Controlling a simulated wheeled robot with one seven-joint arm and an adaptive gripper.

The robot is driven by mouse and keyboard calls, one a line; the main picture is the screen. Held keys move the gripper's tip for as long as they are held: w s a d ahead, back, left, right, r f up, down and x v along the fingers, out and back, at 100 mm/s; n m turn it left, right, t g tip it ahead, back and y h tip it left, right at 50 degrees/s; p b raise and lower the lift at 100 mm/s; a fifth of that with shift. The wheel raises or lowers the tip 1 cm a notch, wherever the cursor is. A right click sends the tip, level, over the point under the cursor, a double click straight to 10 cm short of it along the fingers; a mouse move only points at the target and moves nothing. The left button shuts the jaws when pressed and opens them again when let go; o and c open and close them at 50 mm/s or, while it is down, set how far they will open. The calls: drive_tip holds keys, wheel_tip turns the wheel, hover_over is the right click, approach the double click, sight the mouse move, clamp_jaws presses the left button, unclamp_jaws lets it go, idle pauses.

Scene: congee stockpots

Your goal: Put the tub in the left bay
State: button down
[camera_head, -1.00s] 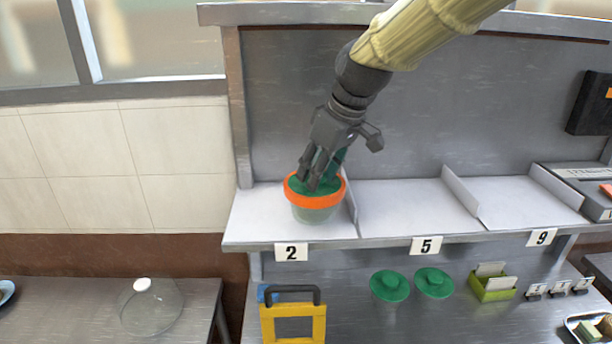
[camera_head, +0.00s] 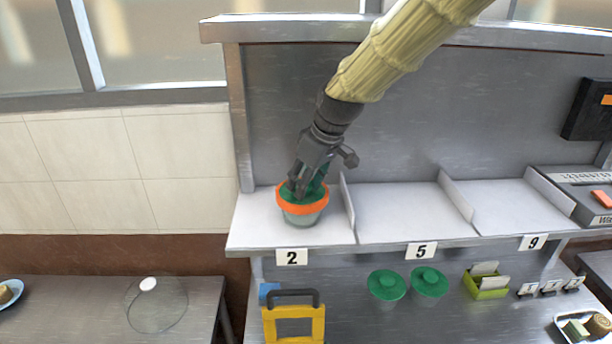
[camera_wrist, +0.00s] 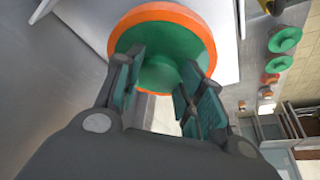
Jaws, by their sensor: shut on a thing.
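The tub (camera_head: 300,219) has a grey-green see-through body, an orange band and a green lid. It is upright at the left bay (camera_head: 255,226), the one above the label 2. I cannot tell whether its base touches the shelf. My gripper (camera_head: 304,190) reaches down from above and is shut on the green knob of the lid. In the wrist view the tub's orange rim (camera_wrist: 206,30) and green lid fill the top middle, with the fingers (camera_wrist: 165,85) on both sides of the knob.
Upright dividers part the left bay from the middle bay (camera_head: 400,215) and the right bay (camera_head: 515,205), both empty. Below stand two green-lidded tubs (camera_head: 387,285), a yellow frame (camera_head: 294,325) and a green card box (camera_head: 486,285). A scale (camera_head: 580,190) sits at the right.

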drive_tip(key=shift+f, duration=0.1)
drive_tip(key=c, duration=0.9)
unclamp_jaws()
drive_tip(key=shift+s, duration=0.1)
drive_tip(key=shift+r, duration=0.2)
drive_tip(key=b+v, duration=0.4)
drive_tip(key=v, duration=0.8)
